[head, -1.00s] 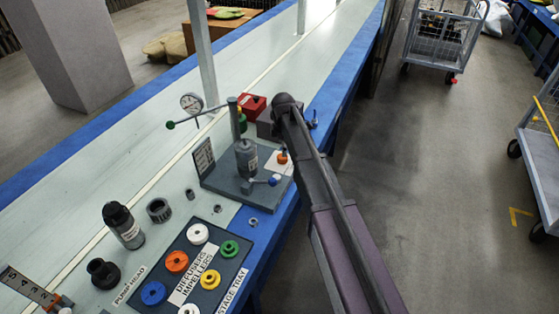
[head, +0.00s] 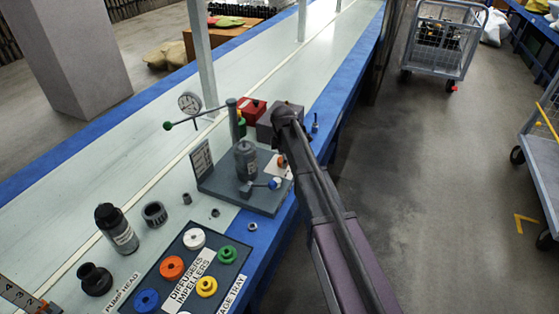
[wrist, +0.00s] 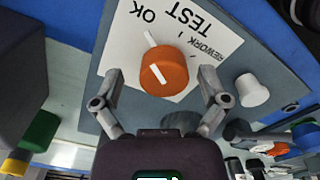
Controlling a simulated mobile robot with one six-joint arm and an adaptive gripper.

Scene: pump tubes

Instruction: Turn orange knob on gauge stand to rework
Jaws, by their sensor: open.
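The orange knob (wrist: 165,73) sits on a white label plate (wrist: 185,40) marked OK, TEST and REWORK, on the grey gauge stand (head: 230,192). Its white pointer line runs toward the side by OK, away from REWORK. In the wrist view my gripper (wrist: 158,85) is open, with one finger on each side of the knob and gaps visible at both sides. I cannot tell how deep the fingers reach. In the head view my arm partly covers the knob (head: 282,160), and the fingers are hidden.
A white knob (wrist: 252,90) stands beside the plate. A red box (head: 252,110) is behind. A parts tray (head: 225,272) lies in front.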

